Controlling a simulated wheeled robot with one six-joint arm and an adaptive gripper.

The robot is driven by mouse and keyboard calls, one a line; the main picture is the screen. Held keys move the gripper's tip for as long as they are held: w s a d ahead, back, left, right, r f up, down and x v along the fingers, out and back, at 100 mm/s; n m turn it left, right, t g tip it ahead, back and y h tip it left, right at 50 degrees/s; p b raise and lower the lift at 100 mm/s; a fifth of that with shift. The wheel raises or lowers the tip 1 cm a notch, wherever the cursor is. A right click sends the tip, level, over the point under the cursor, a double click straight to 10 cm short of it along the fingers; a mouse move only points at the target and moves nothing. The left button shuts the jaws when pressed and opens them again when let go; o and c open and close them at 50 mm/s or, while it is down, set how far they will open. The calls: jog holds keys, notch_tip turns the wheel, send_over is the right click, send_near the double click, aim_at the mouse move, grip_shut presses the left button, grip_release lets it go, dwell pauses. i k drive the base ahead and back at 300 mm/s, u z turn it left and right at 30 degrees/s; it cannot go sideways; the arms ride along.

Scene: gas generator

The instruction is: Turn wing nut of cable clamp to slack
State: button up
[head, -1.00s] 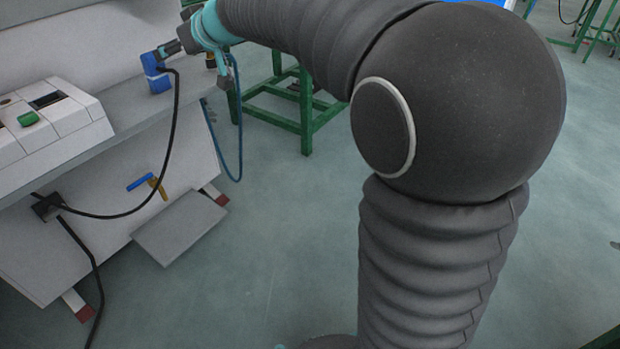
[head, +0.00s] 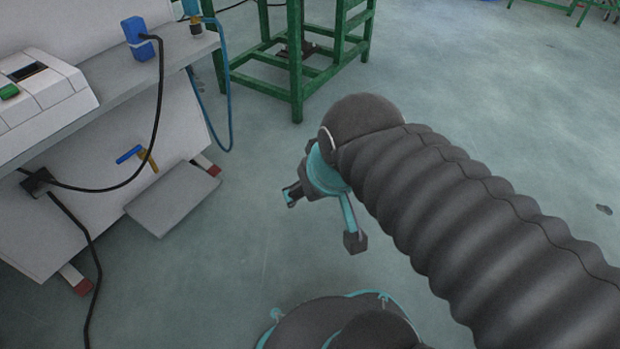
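No wing nut can be made out at this size. A small black fitting (head: 37,181) sits on the front of the light grey machine (head: 75,215), with a black cable running through it; I cannot tell whether it is the cable clamp. My gripper (head: 290,194) is small and dark at the end of my teal wrist, over the open floor to the right of the machine. It is apart from the machine and touches nothing I can see. Whether its fingers are open or shut is unclear.
A blue block (head: 137,40) with a black cable stands on the machine's ledge. A blue-handled yellow valve (head: 138,156) and a grey plate (head: 172,199) stick out below. A blue hose (head: 229,110) hangs at the corner. A green stand (head: 297,75) is behind. Floor is clear right.

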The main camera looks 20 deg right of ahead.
aim_at(43, 187)
jog(key=u, duration=1.35)
jog(key=k, duration=0.45)
jog(key=u, duration=0.7)
jog(key=i, duration=0.75)
jog(key=z, duration=0.9)
